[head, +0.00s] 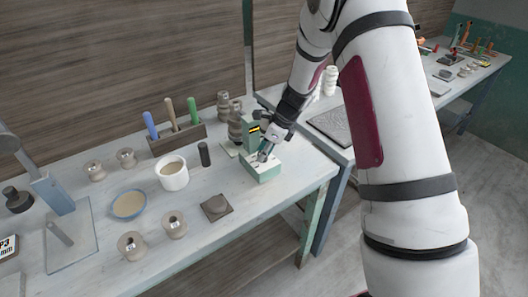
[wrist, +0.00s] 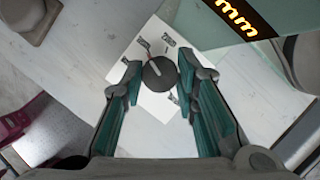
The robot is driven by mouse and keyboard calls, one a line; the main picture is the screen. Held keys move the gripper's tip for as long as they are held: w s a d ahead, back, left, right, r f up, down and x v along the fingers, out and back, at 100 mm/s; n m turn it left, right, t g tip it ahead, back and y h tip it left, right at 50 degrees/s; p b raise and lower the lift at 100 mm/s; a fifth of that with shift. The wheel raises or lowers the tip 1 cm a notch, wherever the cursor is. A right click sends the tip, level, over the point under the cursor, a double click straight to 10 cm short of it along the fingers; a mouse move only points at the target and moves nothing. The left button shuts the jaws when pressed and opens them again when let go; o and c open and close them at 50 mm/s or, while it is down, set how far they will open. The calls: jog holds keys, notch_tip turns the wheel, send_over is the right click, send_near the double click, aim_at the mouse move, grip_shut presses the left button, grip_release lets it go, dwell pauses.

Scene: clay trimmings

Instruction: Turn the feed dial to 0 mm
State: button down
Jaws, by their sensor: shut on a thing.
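The feed dial (wrist: 159,74) is a dark round knob with a pale pointer line, on a white plate with several small labels around it. The labels are too small to read. The pointer aims to the upper left in the wrist view. My gripper (wrist: 158,78) has its teal fingers on both sides of the knob, shut on it. In the head view my gripper (head: 265,152) comes down onto the pale green dial box (head: 263,170), hiding the knob. A green housing with a lit orange "mm" display (wrist: 236,18) stands beside the dial.
On the bench (head: 105,200) stand a white cup (head: 172,180), a blue bowl (head: 129,206), a tool rack (head: 176,140), a dark cylinder (head: 204,155) and several clay spools. A flat brown block (head: 216,207) lies left of the dial box. The bench's front edge is close.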

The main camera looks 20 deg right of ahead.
jog(key=n+b, duration=0.1)
jog(key=n+g+b, duration=0.1)
jog(key=n, duration=0.1)
jog(key=n+y+b, duration=0.1)
jog(key=shift+w+d+f+n+g, duration=0.1)
jog(key=shift+w+n+g, duration=0.15)
jog(key=shift+n+g, duration=0.05)
jog(key=shift+n+g+b, duration=0.6)
jog(key=shift+n+b, duration=0.25)
jog(key=shift+n, duration=0.75)
jog(key=c, duration=1.2)
grip_release()
jog(key=shift+c, duration=0.2)
